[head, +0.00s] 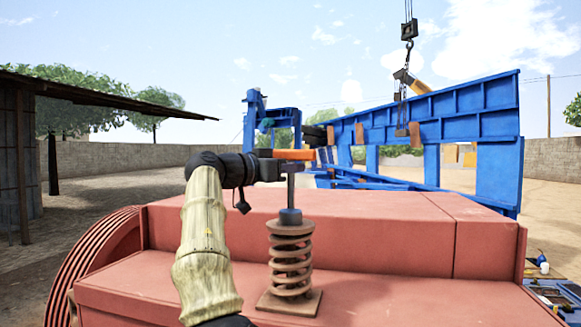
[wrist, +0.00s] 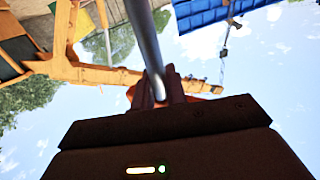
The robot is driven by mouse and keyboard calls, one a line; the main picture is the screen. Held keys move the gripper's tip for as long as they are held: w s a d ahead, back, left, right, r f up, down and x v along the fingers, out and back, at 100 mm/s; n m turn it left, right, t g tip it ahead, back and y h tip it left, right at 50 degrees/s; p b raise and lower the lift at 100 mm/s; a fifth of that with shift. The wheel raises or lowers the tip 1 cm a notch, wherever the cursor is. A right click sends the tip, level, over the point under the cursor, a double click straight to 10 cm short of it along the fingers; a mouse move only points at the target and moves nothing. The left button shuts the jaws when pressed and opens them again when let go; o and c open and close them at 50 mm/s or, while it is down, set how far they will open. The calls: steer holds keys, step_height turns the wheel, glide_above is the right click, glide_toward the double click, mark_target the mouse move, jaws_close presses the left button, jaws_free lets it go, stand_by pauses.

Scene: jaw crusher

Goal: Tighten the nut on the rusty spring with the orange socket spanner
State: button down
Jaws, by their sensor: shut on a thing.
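The rusty spring (head: 290,262) stands upright on a square rusty plate on top of the red machine body. The orange socket spanner (head: 293,154) is upright above it, its orange part at the top and its grey shaft going down to a dark socket (head: 291,216) at the spring's top. The socket appears to sit on the spring's top; the nut is hidden there. My gripper (head: 282,170) comes from the left and is shut on the spanner just below the orange part. In the wrist view the grey shaft (wrist: 145,38) runs down to my jaws (wrist: 157,88).
The red machine body (head: 400,235) has a broad flat top, with a ribbed red wheel (head: 105,262) at the left. A blue steel frame (head: 490,150) stands behind, with a crane hook (head: 408,30) hanging above it. Tools lie at the lower right (head: 555,295).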

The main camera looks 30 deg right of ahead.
steer(key=shift+f+n+t+b, duration=0.2)
steer(key=shift+n+t+b, duration=0.1)
steer(key=shift+t+b, duration=0.2)
stand_by(0.4)
steer(key=c, duration=1.3)
jaws_free()
steer(key=shift+r, duration=0.1)
steer(key=shift+c, duration=0.2)
steer(key=s+a+b, duration=0.2)
steer(key=a, duration=1.5)
steer(key=shift+a, duration=0.15)
